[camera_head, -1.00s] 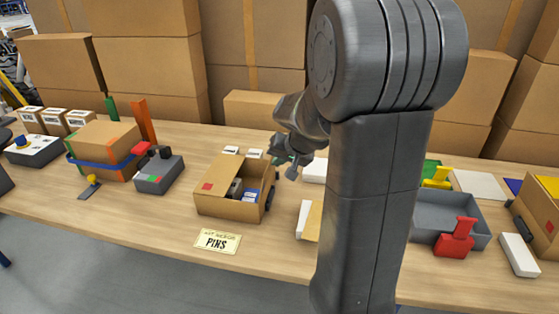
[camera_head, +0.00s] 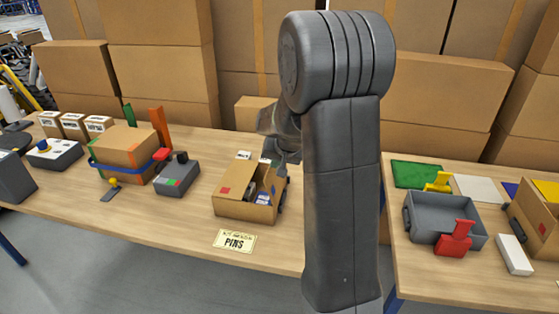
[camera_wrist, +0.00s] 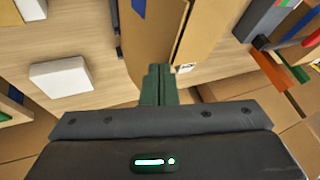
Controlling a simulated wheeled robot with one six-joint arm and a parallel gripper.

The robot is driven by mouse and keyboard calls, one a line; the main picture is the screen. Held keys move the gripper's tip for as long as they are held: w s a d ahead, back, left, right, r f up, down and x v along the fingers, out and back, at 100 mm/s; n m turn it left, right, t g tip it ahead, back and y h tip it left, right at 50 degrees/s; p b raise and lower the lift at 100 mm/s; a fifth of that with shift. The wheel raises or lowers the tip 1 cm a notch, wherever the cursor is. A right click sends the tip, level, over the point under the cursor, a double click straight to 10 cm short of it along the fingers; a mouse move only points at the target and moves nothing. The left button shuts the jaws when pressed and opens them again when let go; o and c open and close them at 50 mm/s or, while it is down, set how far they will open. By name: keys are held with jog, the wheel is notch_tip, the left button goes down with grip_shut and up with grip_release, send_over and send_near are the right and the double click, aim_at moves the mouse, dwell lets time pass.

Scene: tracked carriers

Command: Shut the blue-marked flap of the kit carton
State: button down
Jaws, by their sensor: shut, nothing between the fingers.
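The kit carton (camera_head: 240,209) stands on the table, left of my arm in the head view, with a red mark on its left part. White and blue contents show in its opening. A brown flap (camera_head: 268,184) stands tilted up at its right side. In the wrist view a brown panel (camera_wrist: 160,38) with a blue mark (camera_wrist: 138,7) lies just ahead of my fingers. My gripper (camera_wrist: 160,78) is shut and empty, its tips at or very near the panel's edge; contact is unclear. In the head view my gripper (camera_head: 281,158) is at the carton's far right, partly hidden.
A PINS card (camera_head: 235,241) lies in front of the carton. A grey box with buttons (camera_head: 177,175) and a strapped carton (camera_head: 125,153) stand to the left. A grey tray (camera_head: 446,213) with a red piece is to the right. A white block (camera_wrist: 61,77) shows in the wrist view.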

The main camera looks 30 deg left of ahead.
jog(key=shift+s+a+f+h+p, duration=0.1)
jog(key=shift+s+a+h+p, duration=0.1)
jog(key=shift+a+h, duration=0.3)
jog(key=shift+s+a+h+p, duration=0.1)
jog(key=shift+a+h+p, duration=0.1)
jog(key=shift+a+h, duration=0.3)
jog(key=a+f+n+t+h, duration=0.1)
jog(key=a+h, duration=0.1)
jog(key=a, duration=0.1)
jog(key=n+t+h+b, duration=0.1)
jog(key=t+h+b, duration=0.1)
jog(key=h+b, duration=0.35)
send_over(243, 187)
jog(key=d, duration=0.1)
jog(key=shift+h, duration=0.25)
notch_tip(243, 187, down, 5)
jog(key=shift+w+f+p, duration=0.1)
jog(key=shift+p, duration=0.35)
jog(key=shift+a+f+n+h+b, duration=0.25)
jog(key=shift+f+n+h+b, duration=0.15)
jog(key=shift+h, duration=0.2)
jog(key=shift+a+f+b, duration=0.2)
jog(key=shift+f+b, duration=0.15)
jog(key=shift+f, duration=0.25)
jog(key=shift+f, duration=0.1)
